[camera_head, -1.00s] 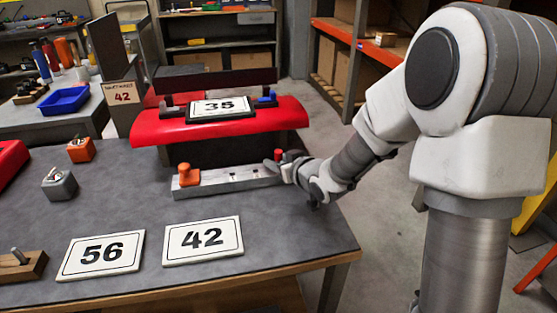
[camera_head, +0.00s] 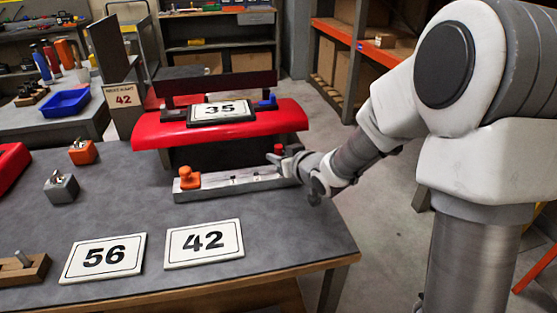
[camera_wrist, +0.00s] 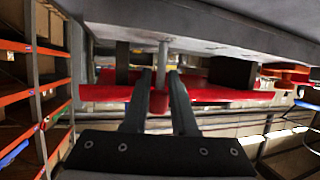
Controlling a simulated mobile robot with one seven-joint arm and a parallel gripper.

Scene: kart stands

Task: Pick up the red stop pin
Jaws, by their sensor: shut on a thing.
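The red stop pin (camera_head: 278,149) stands over the right end of the pale metal rail (camera_head: 235,182) on the bench. My gripper (camera_head: 281,157) reaches it from the right. In the wrist view, which looks upside down, my gripper (camera_wrist: 163,92) is closed with the pin's red head (camera_wrist: 159,102) between its fingers. The grey shank (camera_wrist: 163,55) runs straight from the head to the rail (camera_wrist: 215,45). I cannot tell whether its tip is clear of the hole.
An orange knob (camera_head: 189,176) stands at the rail's left end. Behind is a red body panel (camera_head: 220,127) with a "35" plate (camera_head: 222,110). Plates "56" (camera_head: 104,257) and "42" (camera_head: 204,242) lie in front. The bench's right front is clear.

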